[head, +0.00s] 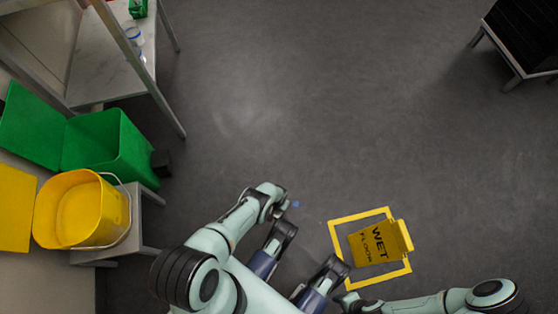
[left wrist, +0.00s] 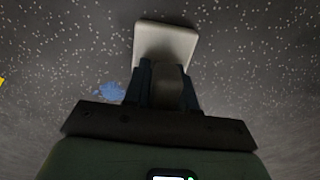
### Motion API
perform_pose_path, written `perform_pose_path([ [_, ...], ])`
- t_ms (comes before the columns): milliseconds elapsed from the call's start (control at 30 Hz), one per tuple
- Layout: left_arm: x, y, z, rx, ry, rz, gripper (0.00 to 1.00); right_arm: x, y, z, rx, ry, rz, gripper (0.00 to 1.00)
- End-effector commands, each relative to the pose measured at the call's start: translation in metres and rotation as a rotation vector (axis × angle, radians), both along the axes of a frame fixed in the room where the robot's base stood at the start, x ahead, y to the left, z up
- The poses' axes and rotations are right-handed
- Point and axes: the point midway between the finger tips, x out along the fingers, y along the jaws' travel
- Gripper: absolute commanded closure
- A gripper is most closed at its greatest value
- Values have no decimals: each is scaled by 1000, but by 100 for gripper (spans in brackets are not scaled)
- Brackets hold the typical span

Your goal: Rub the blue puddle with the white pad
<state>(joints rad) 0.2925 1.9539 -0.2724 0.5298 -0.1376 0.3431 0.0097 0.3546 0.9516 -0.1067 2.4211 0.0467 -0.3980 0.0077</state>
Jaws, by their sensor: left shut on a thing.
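The white pad (left wrist: 165,42) is in the left wrist view, a pale rounded block at the tips of my left gripper (left wrist: 158,82). That gripper is shut on it. The blue puddle (left wrist: 110,92) is a small irregular patch on the speckled floor, left of the fingers and apart from the pad in the picture. In the head view the puddle (head: 295,204) is a small blue spot just right of the end of my left arm, which hides the pad. My right arm comes in at the bottom right; its fingers cannot be made out.
A yellow bucket (head: 88,210), green bin (head: 108,147) and shelf (head: 108,66) line the left. The floor beyond the puddle is clear.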

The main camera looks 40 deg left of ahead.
Motion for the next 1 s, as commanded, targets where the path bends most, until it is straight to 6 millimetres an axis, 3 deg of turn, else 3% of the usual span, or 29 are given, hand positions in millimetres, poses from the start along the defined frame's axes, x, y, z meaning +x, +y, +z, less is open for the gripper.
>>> perform_pose_path([
  [33,-7,-1,-1,-2,14,1,99,0,0,2,0,0,0,50],
  [633,1,-1,59,-1,0,-1,99,-1,0,50,0,-15,0,50],
  [1000,1,-1,61,-1,0,-1,99,-1,0,51,0,-15,0,50],
])
